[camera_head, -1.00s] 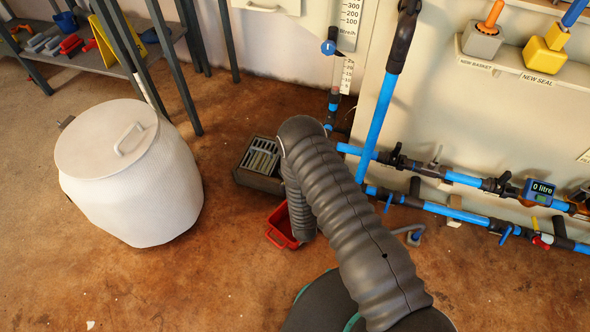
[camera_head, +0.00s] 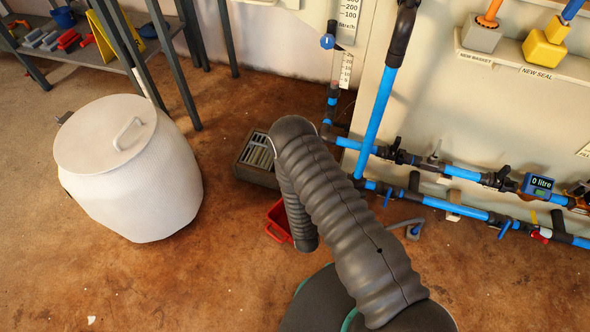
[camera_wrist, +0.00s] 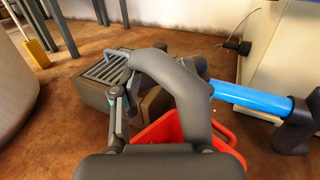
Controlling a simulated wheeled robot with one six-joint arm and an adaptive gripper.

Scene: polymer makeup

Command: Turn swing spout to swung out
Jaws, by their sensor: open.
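A thick dark grey bent tube (camera_wrist: 181,88), which looks like the swing spout, curves over the red bin in the wrist view, close to the left end of a blue pipe (camera_wrist: 252,98). Where it joins the pipe is unclear. My gripper (camera_wrist: 160,82) is open, with jointed fingers near both sides of this tube. I cannot tell whether they touch it. In the head view my own ribbed arm hides the gripper and this tube.
A red bin (camera_head: 279,224) lies on the floor beside a grated grey box (camera_head: 259,157). A white lidded drum (camera_head: 130,175) stands left. Blue pipes (camera_head: 455,208) with valves and a meter (camera_head: 538,185) run along the wall panel. The front left floor is clear.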

